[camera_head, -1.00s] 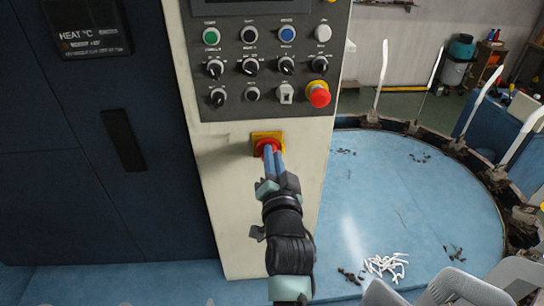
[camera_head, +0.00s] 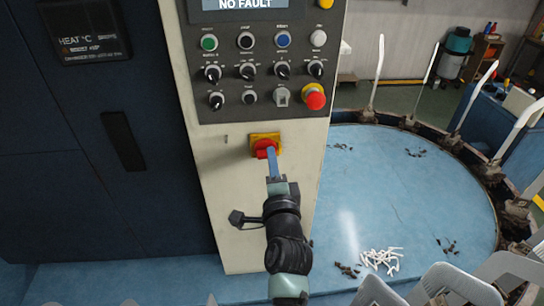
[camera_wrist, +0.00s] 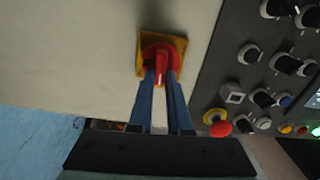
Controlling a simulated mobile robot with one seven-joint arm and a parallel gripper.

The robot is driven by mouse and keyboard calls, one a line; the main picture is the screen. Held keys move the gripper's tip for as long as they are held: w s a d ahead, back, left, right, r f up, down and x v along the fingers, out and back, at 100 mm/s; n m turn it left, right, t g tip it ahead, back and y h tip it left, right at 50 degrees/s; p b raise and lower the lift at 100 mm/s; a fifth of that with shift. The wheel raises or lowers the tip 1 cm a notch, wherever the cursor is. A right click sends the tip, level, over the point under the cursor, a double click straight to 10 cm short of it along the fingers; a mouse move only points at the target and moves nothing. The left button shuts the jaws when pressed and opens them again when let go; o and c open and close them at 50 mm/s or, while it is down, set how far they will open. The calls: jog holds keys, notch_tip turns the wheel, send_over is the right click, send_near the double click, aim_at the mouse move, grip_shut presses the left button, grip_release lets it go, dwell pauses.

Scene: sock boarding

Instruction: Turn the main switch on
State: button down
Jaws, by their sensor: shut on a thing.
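The main switch is a red rotary knob (camera_head: 261,152) on a yellow square plate (camera_head: 277,138), set in the cream front of the control cabinet below the button panel. In the wrist view the red knob (camera_wrist: 160,58) lies between my two blue fingers, in front of the yellow plate (camera_wrist: 180,45). My gripper (camera_head: 269,152) reaches up from below and is shut on the knob's handle. My fingers hide part of the knob. In the head view they overlap edge-on, and the display above reads "NO FAULT" (camera_head: 245,4).
The button panel (camera_head: 226,90) with several knobs and a red emergency stop (camera_head: 315,97) is above my gripper. A dark blue cabinet (camera_head: 70,170) stands left. A round blue table (camera_head: 400,190) with white upright forms around it is right.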

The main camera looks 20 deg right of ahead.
jog(key=shift+f+m, duration=0.1)
jog(key=shift+m, duration=0.4)
jog(key=c, duration=0.9)
grip_release()
jog(key=shift+o, duration=0.2)
jog(key=shift+s, duration=0.1)
jog(key=v, duration=1.2)
jog(key=shift+s, duration=0.4)
jog(key=shift+a, duration=0.15)
